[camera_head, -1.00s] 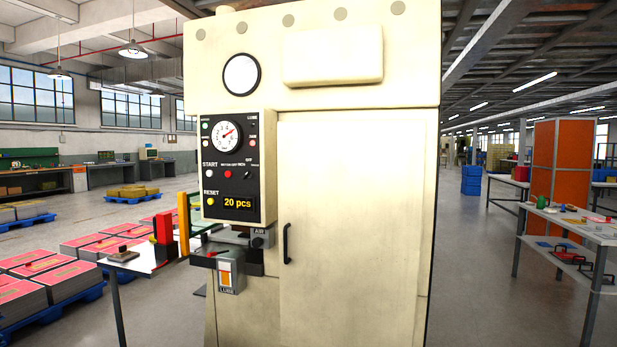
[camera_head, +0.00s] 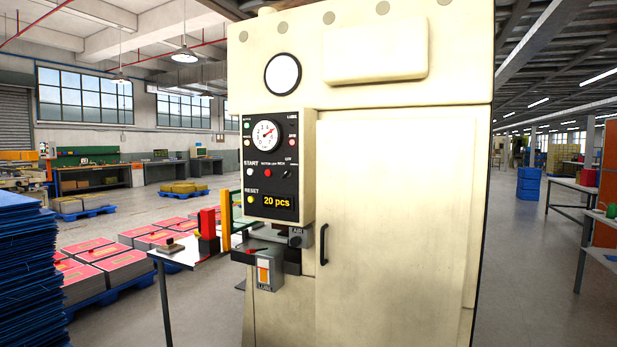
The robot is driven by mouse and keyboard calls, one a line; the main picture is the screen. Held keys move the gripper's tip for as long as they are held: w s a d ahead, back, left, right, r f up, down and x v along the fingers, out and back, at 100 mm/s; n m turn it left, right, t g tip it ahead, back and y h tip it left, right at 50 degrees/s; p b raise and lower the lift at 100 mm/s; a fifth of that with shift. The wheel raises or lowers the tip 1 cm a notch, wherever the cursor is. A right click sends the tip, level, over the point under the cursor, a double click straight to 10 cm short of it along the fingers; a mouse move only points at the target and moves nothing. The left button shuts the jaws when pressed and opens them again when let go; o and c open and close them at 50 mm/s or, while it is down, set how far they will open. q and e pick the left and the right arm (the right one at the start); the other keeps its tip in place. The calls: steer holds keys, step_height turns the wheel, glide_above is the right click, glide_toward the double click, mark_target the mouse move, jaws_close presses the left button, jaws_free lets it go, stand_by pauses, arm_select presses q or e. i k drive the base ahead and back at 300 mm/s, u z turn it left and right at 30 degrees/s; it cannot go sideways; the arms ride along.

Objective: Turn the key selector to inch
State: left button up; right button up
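The cream press cabinet (camera_head: 400,210) stands in the middle of the head view. Its black control panel (camera_head: 271,165) faces me and carries a round dial (camera_head: 265,135), a START button, a red button, a yellow RESET button and a display (camera_head: 278,202) reading "20 pcs". The small key selector (camera_head: 288,172) appears to sit at the panel's right, below small lettering. It is too small to tell which position it points to. Neither of my grippers is in view.
A small table (camera_head: 172,258) with red and yellow parts stands left of the press. Stacked blue sheets (camera_head: 30,270) rise at the near left. Pallets of red-topped stacks (camera_head: 112,268) lie behind. An aisle (camera_head: 520,270) is open on the right, with a table (camera_head: 572,187) beyond.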

mark_target(287, 174)
steer(key=z, duration=0.6)
steer(key=i, duration=0.55)
steer(key=z, duration=0.8)
steer(key=i, duration=0.8)
steer(key=u, duration=0.15)
